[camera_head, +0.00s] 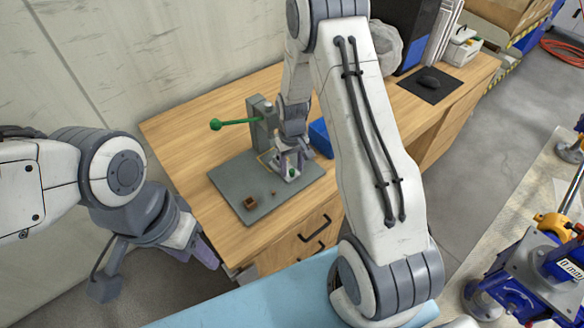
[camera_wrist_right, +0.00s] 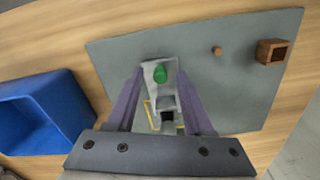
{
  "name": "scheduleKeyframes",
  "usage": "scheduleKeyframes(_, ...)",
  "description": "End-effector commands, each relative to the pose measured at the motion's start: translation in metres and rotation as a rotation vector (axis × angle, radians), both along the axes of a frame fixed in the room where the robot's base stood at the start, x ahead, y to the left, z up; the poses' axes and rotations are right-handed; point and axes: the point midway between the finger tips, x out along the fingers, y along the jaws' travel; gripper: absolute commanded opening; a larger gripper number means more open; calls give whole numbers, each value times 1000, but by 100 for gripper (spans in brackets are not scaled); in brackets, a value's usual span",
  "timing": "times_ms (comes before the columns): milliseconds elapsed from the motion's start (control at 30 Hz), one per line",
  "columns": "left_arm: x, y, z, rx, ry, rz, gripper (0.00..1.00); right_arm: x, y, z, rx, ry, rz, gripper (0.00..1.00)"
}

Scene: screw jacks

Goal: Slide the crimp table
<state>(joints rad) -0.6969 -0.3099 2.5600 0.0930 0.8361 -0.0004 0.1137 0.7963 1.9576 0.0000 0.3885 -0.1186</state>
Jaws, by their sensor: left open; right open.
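A grey base plate (camera_head: 237,190) lies on the wooden desk and carries a grey press (camera_head: 260,122) with a green lever. A small light-grey block with a green knob, seemingly the crimp table, sits at the press; it shows best in the right wrist view (camera_wrist_right: 153,70). My right gripper (camera_head: 289,162) points down over this block. Its two purple fingers (camera_wrist_right: 160,90) stand open on either side of it; finger contact cannot be told. The press's lower part is partly hidden by my right arm. My left gripper (camera_head: 205,252) is open and empty, off the desk's left front corner.
A small brown box (camera_wrist_right: 272,52) and a brown peg (camera_wrist_right: 217,50) stand on the plate. A blue bin (camera_wrist_right: 45,108) is beside the plate. Desk drawers (camera_head: 305,240) face the front. A mouse pad (camera_head: 430,85) lies at the back right. A wall runs behind the desk.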

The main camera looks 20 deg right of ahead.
Motion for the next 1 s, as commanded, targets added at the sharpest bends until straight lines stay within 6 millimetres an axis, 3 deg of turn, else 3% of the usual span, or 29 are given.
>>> scheduleKeyframes(433,0,0,-5,0,0,0,50,1,0,82,-1,-5,1,52)
scheduleKeyframes(600,0,0,-5,0,0,0,50,1,0,95,0,-3,1,52)
scheduleKeyframes(867,0,0,-5,0,0,0,50,0,0,97,0,-1,1,52)
scheduleKeyframes(900,0,0,-5,0,0,0,50,0,0,97,0,-1,1,44)
scheduleKeyframes(1000,0,0,-5,0,0,0,50,-2,8,102,1,-3,14,6)
